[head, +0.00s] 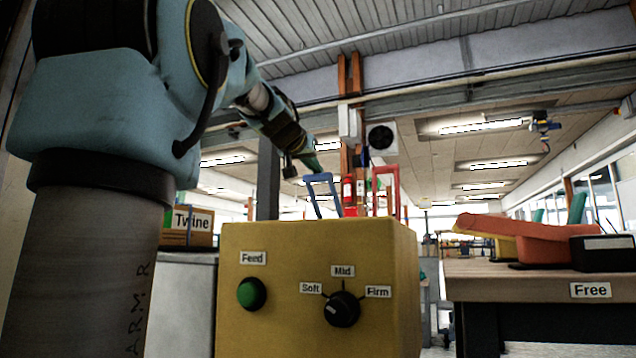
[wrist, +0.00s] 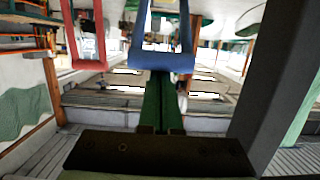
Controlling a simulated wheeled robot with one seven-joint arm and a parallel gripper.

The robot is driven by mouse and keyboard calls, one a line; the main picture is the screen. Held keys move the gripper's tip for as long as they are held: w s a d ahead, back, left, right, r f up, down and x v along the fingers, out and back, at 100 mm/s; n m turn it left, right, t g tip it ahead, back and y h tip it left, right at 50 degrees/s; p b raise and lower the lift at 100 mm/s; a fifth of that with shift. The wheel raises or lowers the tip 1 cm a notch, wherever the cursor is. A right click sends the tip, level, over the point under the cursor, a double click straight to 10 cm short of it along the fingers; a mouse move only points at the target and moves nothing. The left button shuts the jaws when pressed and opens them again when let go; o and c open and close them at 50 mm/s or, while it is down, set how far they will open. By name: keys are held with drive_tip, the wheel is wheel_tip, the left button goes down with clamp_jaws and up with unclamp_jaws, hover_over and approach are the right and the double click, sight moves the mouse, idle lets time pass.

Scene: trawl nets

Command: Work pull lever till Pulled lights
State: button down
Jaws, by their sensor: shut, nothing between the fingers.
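A yellow box (head: 300,285) stands in the middle of the head view. A blue lever handle (head: 320,177), shaped like a frame with a crossbar, rises from its top. A red lever handle (head: 397,190) of similar shape stands to its right. No label for either lever and no Pulled light can be made out. My gripper (head: 314,165) is shut, its green fingers just above the blue crossbar. In the wrist view the fingertips (wrist: 162,78) reach the blue handle (wrist: 162,61), with the red handle (wrist: 90,65) to the left. Whether they touch is unclear.
The box front has a green Feed button (head: 251,293) and a black Soft/Mid/Firm knob (head: 342,309). A Twine box (head: 187,228) is behind at left. A bench (head: 530,272) marked Free, holding orange and black items, stands right. A dark post (head: 268,180) rises behind the box.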

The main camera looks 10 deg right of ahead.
sight(316, 180)
drive_tip(key=shift+s+a+f+b, duration=0.2)
drive_tip(key=shift+s+f+b, duration=0.15)
drive_tip(key=shift+f+b, duration=0.2)
drive_tip(key=shift+s+a+f+b, duration=0.15)
drive_tip(key=shift+s+f+b, duration=0.15)
drive_tip(key=shift+f+b, duration=0.25)
drive_tip(key=shift+s, duration=0.1)
drive_tip(key=shift+a+f+b, duration=0.1)
drive_tip(key=shift+f+b, duration=0.1)
drive_tip(key=shift+b, duration=0.1)
drive_tip(key=r+p+v, duration=0.1)
drive_tip(key=v, duration=1)
drive_tip(key=shift+p, duration=0.4)
